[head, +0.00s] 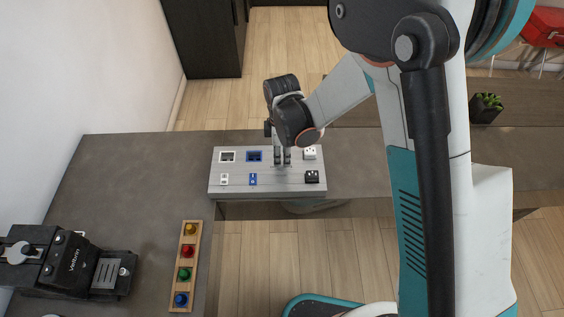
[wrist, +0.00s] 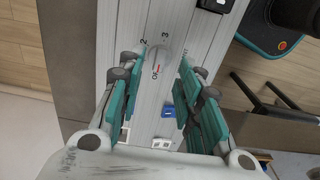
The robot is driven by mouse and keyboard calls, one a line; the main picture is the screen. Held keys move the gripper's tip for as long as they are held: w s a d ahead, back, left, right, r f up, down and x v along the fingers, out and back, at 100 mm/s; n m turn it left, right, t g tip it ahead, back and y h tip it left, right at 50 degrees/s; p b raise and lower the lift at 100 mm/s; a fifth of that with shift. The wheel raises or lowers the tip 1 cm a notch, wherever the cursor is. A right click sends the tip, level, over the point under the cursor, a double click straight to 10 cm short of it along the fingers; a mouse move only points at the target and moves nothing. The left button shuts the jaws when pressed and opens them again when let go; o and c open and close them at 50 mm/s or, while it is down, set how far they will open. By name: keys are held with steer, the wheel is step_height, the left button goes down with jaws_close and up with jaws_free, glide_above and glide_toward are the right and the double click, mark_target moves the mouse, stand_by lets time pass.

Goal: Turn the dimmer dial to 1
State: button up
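The grey panel (head: 236,187) lies on the counter in the head view. My gripper (head: 282,163) points down over its middle right part and hides the dial there. In the wrist view the dimmer dial (wrist: 158,56) is a faint grey round shape on the ribbed panel (wrist: 176,20). The marks 2 and 3 show at its far side, and a 0 with a small red mark at its near side. I cannot make out the dial's setting. My gripper (wrist: 160,68) has its teal-sided fingers apart, one on either side of the dial; contact is not clear.
The panel also carries white, blue and black sockets and switches (head: 254,156). A wooden strip with coloured buttons (head: 187,251) and a black coffee machine (head: 75,262) stand at the left. A small plant (head: 486,106) is at the right. The counter left of the panel is bare.

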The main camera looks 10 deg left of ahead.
mark_target(282, 164)
steer(key=shift+f+b, duration=0.4)
steer(key=shift+f, duration=1.35)
jaws_close()
